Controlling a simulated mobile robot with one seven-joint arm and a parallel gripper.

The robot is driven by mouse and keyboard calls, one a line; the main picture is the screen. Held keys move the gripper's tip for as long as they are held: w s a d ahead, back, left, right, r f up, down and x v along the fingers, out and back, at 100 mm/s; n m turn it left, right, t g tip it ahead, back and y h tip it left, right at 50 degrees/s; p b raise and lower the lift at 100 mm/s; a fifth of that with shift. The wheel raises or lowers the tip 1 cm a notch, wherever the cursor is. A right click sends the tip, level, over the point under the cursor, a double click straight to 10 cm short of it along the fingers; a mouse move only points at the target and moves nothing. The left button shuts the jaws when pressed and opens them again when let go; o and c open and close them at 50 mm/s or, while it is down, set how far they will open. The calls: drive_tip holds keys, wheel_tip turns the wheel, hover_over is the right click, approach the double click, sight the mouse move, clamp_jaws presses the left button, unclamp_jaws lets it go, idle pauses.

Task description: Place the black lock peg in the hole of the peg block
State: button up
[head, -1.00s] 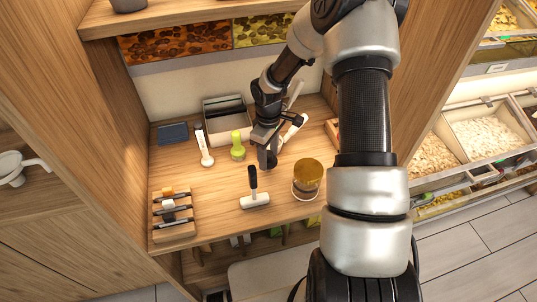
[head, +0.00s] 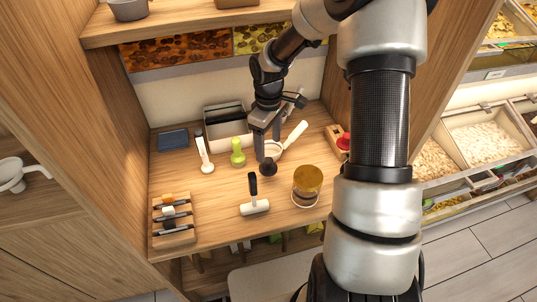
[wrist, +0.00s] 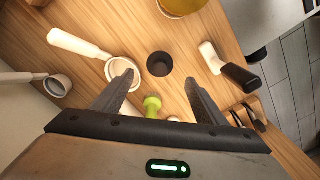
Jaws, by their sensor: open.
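A small black round piece (head: 268,168), likely the black lock peg, stands on the wooden counter just in front of my gripper. In the wrist view it shows from above as a dark cylinder (wrist: 160,64) between the lines of the fingers, touched by neither. My gripper (head: 267,150) is open and empty above the counter; its spread fingers show in the wrist view (wrist: 159,80). A wooden block with a red knob (head: 342,142) at the counter's right edge may be the peg block, partly hidden by my arm. I cannot make out its hole.
A white strainer (head: 293,135) lies right of the gripper, close to a finger. A green tool (head: 238,153), white-handled tool (head: 204,153), grey bin (head: 227,125), black-handled mallet (head: 254,205), amber-topped jar (head: 306,184) and wooden rack (head: 173,220) surround it. The front left counter has free room.

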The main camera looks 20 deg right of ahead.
wheel_tip(320, 180, up, 3)
drive_tip(key=shift+f, duration=0.1)
drive_tip(key=shift+r, duration=0.3)
drive_tip(key=shift+c, duration=1.2)
drive_tip(key=shift+s+r, duration=0.15)
drive_tip(key=shift+s, duration=0.1)
drive_tip(key=shift+c, duration=1.4)
drive_tip(key=s+r+m+t+y+b, duration=0.1)
drive_tip(key=s+r+m+t+b, duration=0.3)
drive_tip(key=s+r+m+b, duration=0.15)
drive_tip(key=b, duration=0.2)
hover_over(269, 160)
drive_tip(key=s, duration=0.2)
drive_tip(key=shift+m, duration=0.25)
drive_tip(key=f, duration=1)
drive_tip(key=shift+s+a+f, duration=0.1)
drive_tip(key=shift+s+f, duration=0.1)
drive_tip(key=shift+f, duration=0.2)
drive_tip(key=shift+d+b+x, duration=0.1)
drive_tip(key=shift+b+x, duration=0.35)
drive_tip(key=shift+x, duration=0.9)
drive_tip(key=shift+d+b+x, duration=0.15)
drive_tip(key=shift+b+x, duration=0.3)
drive_tip(key=shift+x, duration=0.9)
